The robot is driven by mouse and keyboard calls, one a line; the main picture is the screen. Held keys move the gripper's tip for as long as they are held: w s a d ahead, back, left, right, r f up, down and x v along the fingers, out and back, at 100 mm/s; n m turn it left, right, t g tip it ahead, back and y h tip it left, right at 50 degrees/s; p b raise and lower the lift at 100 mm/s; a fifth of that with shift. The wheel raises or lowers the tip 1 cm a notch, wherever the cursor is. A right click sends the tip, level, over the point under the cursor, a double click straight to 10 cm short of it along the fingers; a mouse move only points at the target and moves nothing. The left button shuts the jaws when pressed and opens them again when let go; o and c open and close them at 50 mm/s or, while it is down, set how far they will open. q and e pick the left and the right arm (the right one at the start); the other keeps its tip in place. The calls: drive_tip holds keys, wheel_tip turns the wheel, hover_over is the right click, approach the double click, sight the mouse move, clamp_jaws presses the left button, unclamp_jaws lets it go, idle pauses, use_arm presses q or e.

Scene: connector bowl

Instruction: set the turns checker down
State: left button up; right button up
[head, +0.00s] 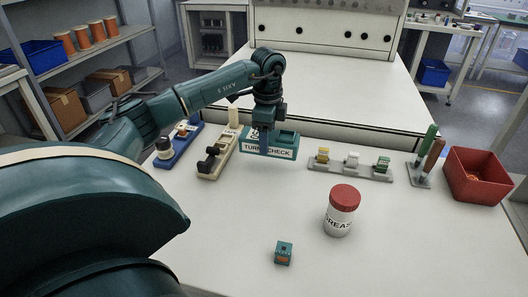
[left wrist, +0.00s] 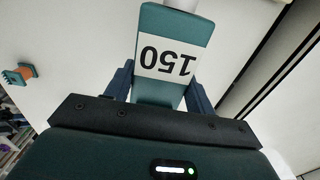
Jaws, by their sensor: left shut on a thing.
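The turns checker (head: 284,152) is a teal box with a white label reading roughly "TURNS CHECK", at the back middle of the table in the head view. My left gripper (head: 265,140) comes down on it from above and is shut on it. In the left wrist view the teal checker (left wrist: 175,28), with a white label reading "150" upside down, sits between the two dark fingers of the left gripper (left wrist: 160,85). I cannot tell whether its underside touches the table. My right gripper is in neither view.
Left of the checker stand a cream holder (head: 217,158) and a blue holder (head: 178,150). To its right are a grey connector rack (head: 350,172), a tool stand (head: 420,180) and a red bin (head: 478,177). A grease jar (head: 340,212) and small teal block (head: 283,254) stand in front on the white table (head: 240,220).

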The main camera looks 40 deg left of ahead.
use_arm(q)
drive_tip(key=shift+f, duration=2.75)
drive_tip(key=shift+f, duration=0.15)
drive_tip(key=o, duration=1.1)
wheel_tip(320, 180, up, 12)
drive_tip(key=shift+r, duration=0.2)
